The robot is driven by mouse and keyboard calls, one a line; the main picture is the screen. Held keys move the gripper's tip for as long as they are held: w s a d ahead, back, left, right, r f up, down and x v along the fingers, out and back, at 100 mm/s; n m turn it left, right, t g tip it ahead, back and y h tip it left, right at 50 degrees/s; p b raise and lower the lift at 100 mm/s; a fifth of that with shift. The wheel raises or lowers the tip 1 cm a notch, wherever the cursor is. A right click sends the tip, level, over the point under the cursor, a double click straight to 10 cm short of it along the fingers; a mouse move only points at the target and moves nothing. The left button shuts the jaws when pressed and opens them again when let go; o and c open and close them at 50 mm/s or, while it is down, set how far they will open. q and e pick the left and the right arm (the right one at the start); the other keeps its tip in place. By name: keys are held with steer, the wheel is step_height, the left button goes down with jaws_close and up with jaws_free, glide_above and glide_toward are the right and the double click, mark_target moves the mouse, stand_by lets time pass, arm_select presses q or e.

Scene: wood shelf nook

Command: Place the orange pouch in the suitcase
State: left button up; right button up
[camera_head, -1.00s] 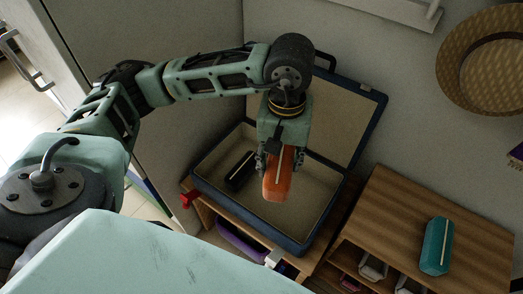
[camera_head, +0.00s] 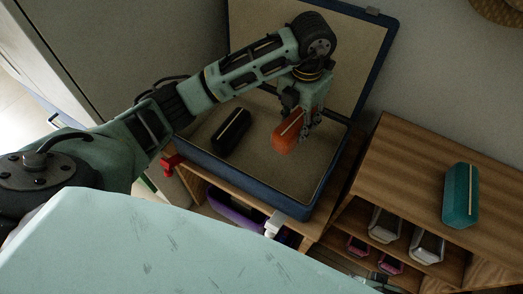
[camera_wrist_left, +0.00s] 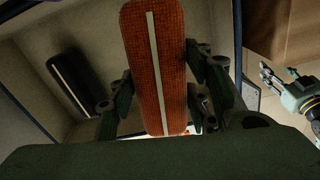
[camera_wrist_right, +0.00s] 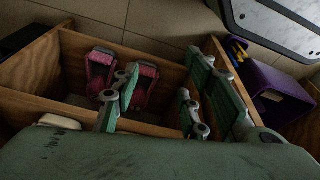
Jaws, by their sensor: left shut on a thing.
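The orange pouch (camera_head: 287,136) has a pale stripe and is held between the fingers of my left gripper (camera_head: 304,120). In the left wrist view the pouch (camera_wrist_left: 155,65) fills the gap between the fingers. The open blue suitcase (camera_head: 270,197) has a beige lining and its lid is raised at the back. The pouch is within the suitcase's outline; whether it touches the bottom I cannot tell. A black pouch (camera_head: 231,131) lies inside on the left. My right gripper (camera_wrist_right: 160,97) is open and empty in the right wrist view, above a wooden shelf compartment.
The suitcase stands on a wooden shelf unit. A teal pouch (camera_head: 461,195) lies on the wooden shelf top (camera_head: 405,165) at right. Shoes (camera_head: 427,246) sit in the compartments below. A purple item (camera_wrist_right: 270,90) is at right in the right wrist view.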

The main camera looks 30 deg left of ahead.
arm_select(q)
steer(key=shift+w+d+f+n, duration=0.1)
steer(key=shift+f+n, duration=0.75)
steer(key=shift+n, duration=0.05)
steer(key=b, duration=0.1)
glide_above(292, 157)
step_height(292, 157, down, 6)
steer(key=r, duration=0.1)
step_height(292, 157, down, 4)
steer(key=shift+f+b, duration=0.2)
steer(key=shift+b, duration=0.35)
steer(key=shift+f, duration=0.15)
arm_select(e)
steer(key=w+v, duration=0.1)
steer(key=v, duration=0.6)
steer(key=shift+w+r, duration=0.2)
steer(key=shift+w, duration=0.45)
arm_select(q)
steer(key=shift+f, duration=0.15)
arm_select(e)
steer(key=shift+r, duration=0.2)
arm_select(q)
steer(key=shift+f, duration=0.15)
steer(key=o, duration=1.3)
arm_select(e)
steer(key=shift+r, duration=0.35)
